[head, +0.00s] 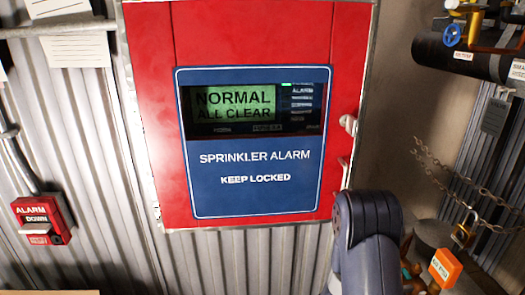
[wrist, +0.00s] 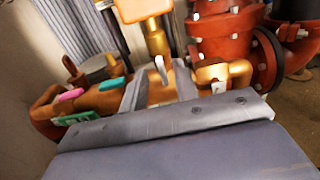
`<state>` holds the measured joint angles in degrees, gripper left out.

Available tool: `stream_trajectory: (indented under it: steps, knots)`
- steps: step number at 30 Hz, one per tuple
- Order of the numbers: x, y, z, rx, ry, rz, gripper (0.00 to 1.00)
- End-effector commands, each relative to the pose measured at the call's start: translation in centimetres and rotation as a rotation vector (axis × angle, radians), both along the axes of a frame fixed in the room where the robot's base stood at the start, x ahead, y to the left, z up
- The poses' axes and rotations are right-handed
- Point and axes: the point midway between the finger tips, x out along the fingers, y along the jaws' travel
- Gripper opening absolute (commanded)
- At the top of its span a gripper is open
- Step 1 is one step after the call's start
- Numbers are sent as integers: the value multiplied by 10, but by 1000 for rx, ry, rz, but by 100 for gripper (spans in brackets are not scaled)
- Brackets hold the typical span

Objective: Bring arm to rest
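My arm (head: 366,240) rises at the bottom right of the head view, in front of the lower right corner of the red alarm cabinet. In the wrist view my gripper (wrist: 158,90) shows two grey fingers standing apart, with brass pipework visible behind the gap. I see nothing held between them. The gripper's tips cannot be made out in the head view.
The red sprinkler alarm cabinet (head: 250,30) is shut; its screen (head: 235,105) reads NORMAL ALL CLEAR. A red alarm pull box (head: 41,219) is at left. A chain with a brass padlock (head: 463,234) hangs at right. Brass fittings (wrist: 100,100) and red pipes (wrist: 225,40) lie ahead of the gripper.

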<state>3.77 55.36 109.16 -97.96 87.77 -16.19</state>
Motion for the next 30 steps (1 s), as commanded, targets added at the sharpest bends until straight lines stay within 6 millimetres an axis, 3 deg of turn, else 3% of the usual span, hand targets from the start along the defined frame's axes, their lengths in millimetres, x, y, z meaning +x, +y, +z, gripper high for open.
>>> stream_trajectory:
  steps: [8, 23, 30]
  knots:
    - [2, -27, 0, 0, 0, -2, 29]
    - [2, -24, 0, 1, -19, 0, 29]
    - [1, 0, 0, 0, 1, 5, 29]
